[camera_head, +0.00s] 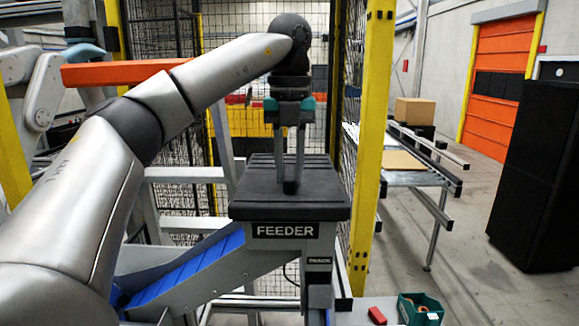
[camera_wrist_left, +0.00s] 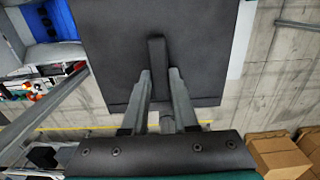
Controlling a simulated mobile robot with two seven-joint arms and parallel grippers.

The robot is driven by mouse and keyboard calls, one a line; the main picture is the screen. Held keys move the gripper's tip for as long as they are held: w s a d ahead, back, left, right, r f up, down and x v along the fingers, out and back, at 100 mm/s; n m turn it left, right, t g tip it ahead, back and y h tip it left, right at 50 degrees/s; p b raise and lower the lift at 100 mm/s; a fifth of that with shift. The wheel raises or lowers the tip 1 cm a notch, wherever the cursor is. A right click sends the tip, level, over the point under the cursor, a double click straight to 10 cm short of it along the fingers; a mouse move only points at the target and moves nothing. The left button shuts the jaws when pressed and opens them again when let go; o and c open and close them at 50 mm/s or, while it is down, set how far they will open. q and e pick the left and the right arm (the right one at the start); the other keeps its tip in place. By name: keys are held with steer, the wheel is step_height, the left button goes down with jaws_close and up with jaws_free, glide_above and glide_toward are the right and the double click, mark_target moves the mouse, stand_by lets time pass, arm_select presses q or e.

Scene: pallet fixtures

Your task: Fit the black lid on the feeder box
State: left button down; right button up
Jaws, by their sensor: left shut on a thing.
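The black lid (camera_head: 250,192) is a square plate over the top of the grey feeder box (camera_head: 285,246), which has a FEEDER label on its front. The lid looks level and lines up with the box; I cannot tell whether it is fully seated or a small gap is left. My left gripper (camera_head: 290,188) points straight down and is shut on the lid's upright handle. In the left wrist view the lid (camera_wrist_left: 115,45) fills the top middle, with the handle (camera_wrist_left: 157,52) between the fingers. The box is hidden under the lid there. My right gripper is not in view.
A blue chute (camera_head: 190,272) slopes down left from the box. A yellow post (camera_head: 373,140) and mesh fence stand close behind and right. A green bin (camera_head: 420,309) and a red block (camera_head: 377,315) lie at the lower right. A conveyor (camera_head: 420,178) stands farther right.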

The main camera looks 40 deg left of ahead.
arm_select(q)
steer(key=shift+f, duration=0.1)
steer(key=c, duration=0.6)
jaws_free()
steer(key=shift+r, duration=0.5)
step_height(320, 180, up, 14)
steer(key=p, duration=0.1)
steer(key=shift+r, duration=0.15)
stand_by(0.6)
